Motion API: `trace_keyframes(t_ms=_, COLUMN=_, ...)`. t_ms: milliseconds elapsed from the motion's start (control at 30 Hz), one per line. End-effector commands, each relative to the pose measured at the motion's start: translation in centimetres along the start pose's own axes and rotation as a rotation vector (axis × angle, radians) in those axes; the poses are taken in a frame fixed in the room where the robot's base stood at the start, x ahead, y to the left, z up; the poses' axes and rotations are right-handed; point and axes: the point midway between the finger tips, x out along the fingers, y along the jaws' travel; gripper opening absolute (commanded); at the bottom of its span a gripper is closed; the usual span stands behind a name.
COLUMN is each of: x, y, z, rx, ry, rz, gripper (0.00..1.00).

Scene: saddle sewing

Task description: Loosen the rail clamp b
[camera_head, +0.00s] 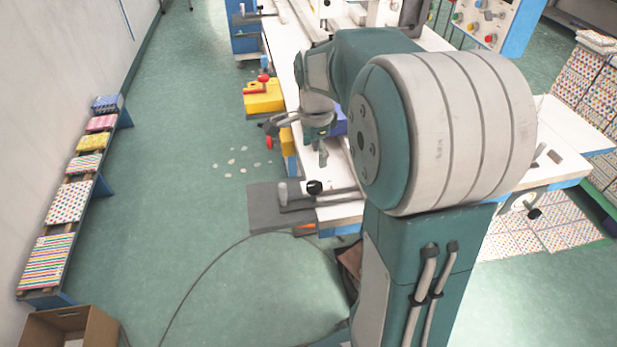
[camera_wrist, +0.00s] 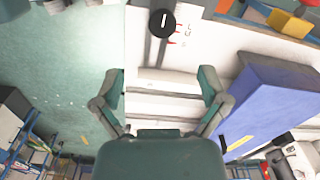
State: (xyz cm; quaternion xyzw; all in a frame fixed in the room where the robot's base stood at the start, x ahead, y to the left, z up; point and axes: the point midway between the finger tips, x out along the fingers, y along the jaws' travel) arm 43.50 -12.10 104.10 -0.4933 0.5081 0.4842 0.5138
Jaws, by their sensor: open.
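A round black knob (camera_head: 314,187) sits on a grey rail (camera_head: 330,198) at the near end of the white table, probably a rail clamp; no letter is readable. A black knob with a white line on its face (camera_wrist: 162,23) shows at the top of the wrist view, over a grey rail, with small red marks beside it. My gripper (camera_head: 322,158) hangs above the table, beyond the knob in the head view. In the wrist view my gripper (camera_wrist: 161,78) has its two fingers spread wide with nothing between them. The knob lies ahead of the fingertips, apart from them.
A blue-purple block (camera_wrist: 265,100) stands close to my right finger in the wrist view. A yellow box (camera_head: 263,97) is at the table's left side. A grey plate (camera_head: 262,208) juts out at the near end.

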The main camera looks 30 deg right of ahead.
Motion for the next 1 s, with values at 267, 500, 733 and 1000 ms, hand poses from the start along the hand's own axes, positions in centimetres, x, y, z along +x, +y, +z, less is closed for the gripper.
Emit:
trace_keyframes(t_ms=267, x=1.8, y=-0.7, z=-0.2, rx=0.081, ry=0.000, rz=0.025, gripper=0.94)
trace_keyframes(t_ms=500, x=6.0, y=-0.6, z=-0.2, rx=0.079, ry=0.000, rz=0.026, gripper=0.94)
trace_keyframes(t_ms=733, x=9.9, y=-0.5, z=-0.4, rx=0.079, ry=-0.002, rz=0.025, gripper=0.94)
trace_keyframes(t_ms=1000, x=11.7, y=-0.5, z=-0.3, rx=0.078, ry=0.000, rz=0.022, gripper=0.94)
